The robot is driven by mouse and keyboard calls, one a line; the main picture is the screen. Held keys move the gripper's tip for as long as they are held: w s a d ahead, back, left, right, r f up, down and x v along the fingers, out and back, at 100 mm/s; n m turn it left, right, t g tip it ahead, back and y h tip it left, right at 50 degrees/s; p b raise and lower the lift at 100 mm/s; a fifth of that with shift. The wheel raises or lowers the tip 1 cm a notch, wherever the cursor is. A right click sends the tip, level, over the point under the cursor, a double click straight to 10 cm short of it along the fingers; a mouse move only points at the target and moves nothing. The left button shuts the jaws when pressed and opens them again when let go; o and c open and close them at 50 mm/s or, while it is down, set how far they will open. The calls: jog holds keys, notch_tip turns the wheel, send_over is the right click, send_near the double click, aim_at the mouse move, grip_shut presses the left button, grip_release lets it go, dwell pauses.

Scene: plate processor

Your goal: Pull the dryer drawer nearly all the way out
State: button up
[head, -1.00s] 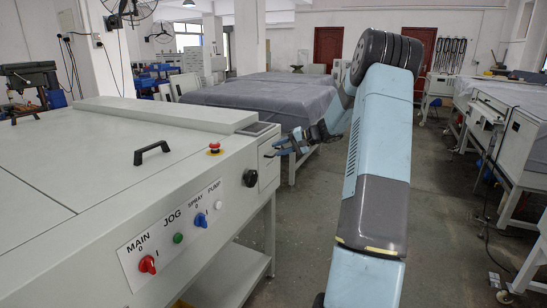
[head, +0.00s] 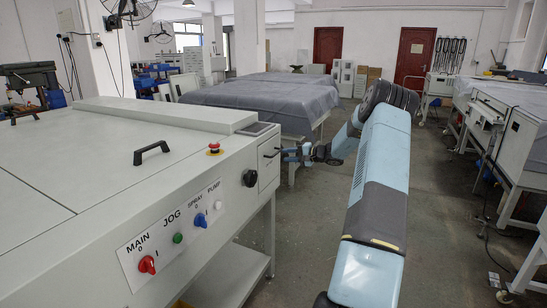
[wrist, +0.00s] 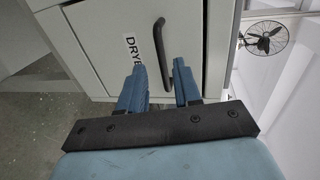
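The dryer drawer (wrist: 125,72) is a pale front panel with a partly covered "DRYER" label and a black bar handle (wrist: 160,52). In the head view the drawer (head: 268,172) is at the far end of the machine's front and looks closed, with its handle (head: 271,153) sticking out. My gripper (wrist: 160,85) is open, its two blue fingers apart, with the lower end of the handle between or just beyond the fingertips. I cannot tell whether they touch it. In the head view my gripper (head: 286,154) is right at the handle, small and partly merged with it.
The machine (head: 150,170) carries a black lid handle (head: 151,153), a red stop button (head: 214,149), a black knob (head: 250,178) and a switch panel (head: 172,228). A cloth-covered table (head: 265,95) stands behind. The floor (head: 300,240) right of the machine is clear.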

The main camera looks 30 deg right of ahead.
aim_at(275, 154)
jog(key=x, duration=0.7)
jog(key=shift+w+a, duration=0.1)
jog(key=shift+w, duration=0.05)
jog(key=shift+c, duration=0.3)
jog(key=shift+f, duration=0.1)
grip_shut()
